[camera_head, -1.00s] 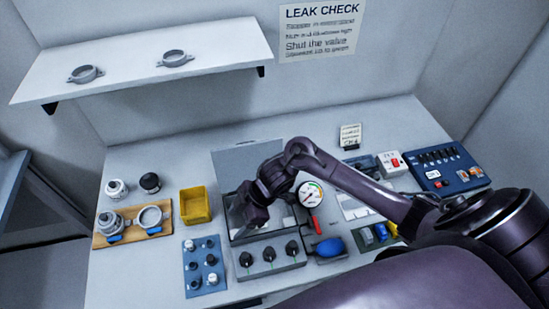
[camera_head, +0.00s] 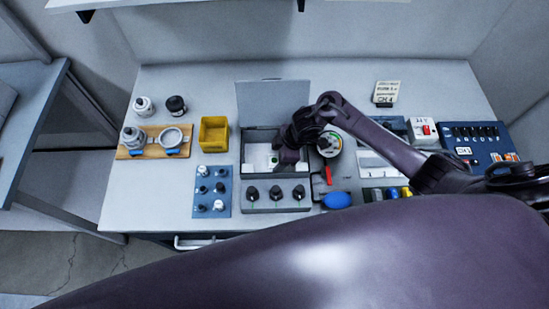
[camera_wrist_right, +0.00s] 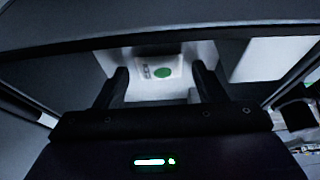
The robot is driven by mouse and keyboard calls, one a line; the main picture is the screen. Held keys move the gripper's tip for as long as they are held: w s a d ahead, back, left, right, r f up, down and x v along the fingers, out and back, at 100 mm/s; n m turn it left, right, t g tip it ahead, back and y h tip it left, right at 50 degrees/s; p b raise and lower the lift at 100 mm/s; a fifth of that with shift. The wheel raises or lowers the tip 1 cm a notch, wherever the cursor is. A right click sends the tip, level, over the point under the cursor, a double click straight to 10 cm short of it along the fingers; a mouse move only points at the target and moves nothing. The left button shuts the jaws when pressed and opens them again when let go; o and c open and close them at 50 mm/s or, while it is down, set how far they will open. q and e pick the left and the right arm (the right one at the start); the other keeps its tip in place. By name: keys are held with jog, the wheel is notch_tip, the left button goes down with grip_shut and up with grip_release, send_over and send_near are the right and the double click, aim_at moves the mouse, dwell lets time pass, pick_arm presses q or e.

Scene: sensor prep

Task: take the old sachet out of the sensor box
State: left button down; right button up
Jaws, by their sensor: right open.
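The sensor box (camera_head: 244,138) stands open on the bench with its grey lid (camera_head: 262,100) raised at the back. Inside it, a white sachet (camera_head: 274,161) with a green dot shows just left of my right gripper (camera_head: 287,158). In the right wrist view the sachet (camera_wrist_right: 163,70) lies ahead, between the two dark fingers of my right gripper (camera_wrist_right: 160,80). The fingers are open and apart, with nothing held between them. My arm hides the box's right part in the head view. My left gripper is out of view.
Black knobs (camera_head: 276,193) line the box's front. A yellow bin (camera_head: 213,134), a blue board of fittings (camera_head: 212,190) and a wooden board (camera_head: 153,151) lie left. A gauge (camera_head: 329,143), blue bulb (camera_head: 336,200) and blue switch panel (camera_head: 474,140) lie right.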

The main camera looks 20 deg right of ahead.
jog(key=shift+a+f, duration=0.1)
jog(key=shift+f, duration=0.05)
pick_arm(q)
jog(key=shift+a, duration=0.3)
pick_arm(e)
jog(key=c, duration=1)
jog(key=shift+c, duration=0.2)
